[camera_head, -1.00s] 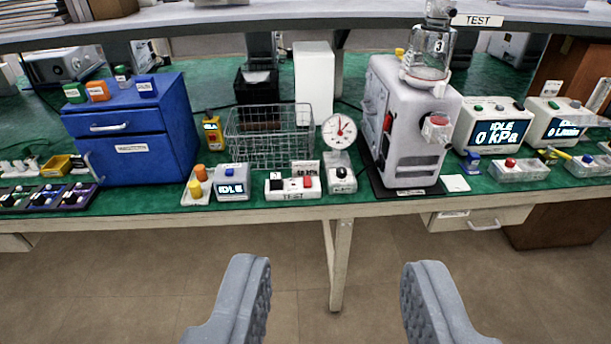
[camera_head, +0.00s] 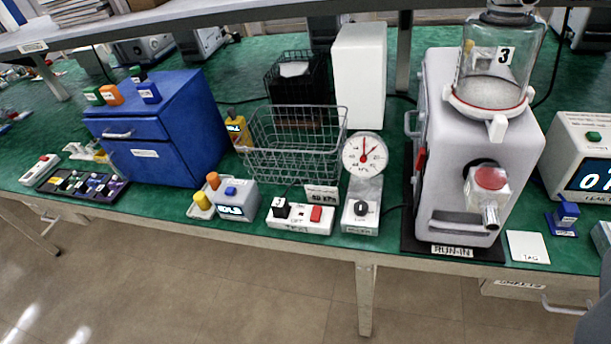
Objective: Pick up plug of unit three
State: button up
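Unit three is the pale grey pump (camera_head: 455,150) on the right side of the bench, with a clear canister (camera_head: 490,65) marked 3 on top. A black plug (camera_head: 281,208) sits upright at the left end of a white power strip (camera_head: 300,226), beside a red switch. A dark cable rises behind the strip; whether it leads to unit three cannot be followed. Only a grey piece of my gripper (camera_head: 592,312) shows at the lower right edge, far from the plug. The rest of the gripper is out of view.
A wire basket (camera_head: 290,150) stands behind the strip. A dial gauge (camera_head: 364,156) on a small box is just right of it. A small grey box (camera_head: 236,200) and yellow and orange cylinders are left. A blue cabinet (camera_head: 160,130) stands farther left. The floor in front is clear.

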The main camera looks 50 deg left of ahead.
aim_at(280, 207)
jog(key=u, duration=0.35)
jog(key=i, duration=0.85)
jog(key=u, duration=0.65)
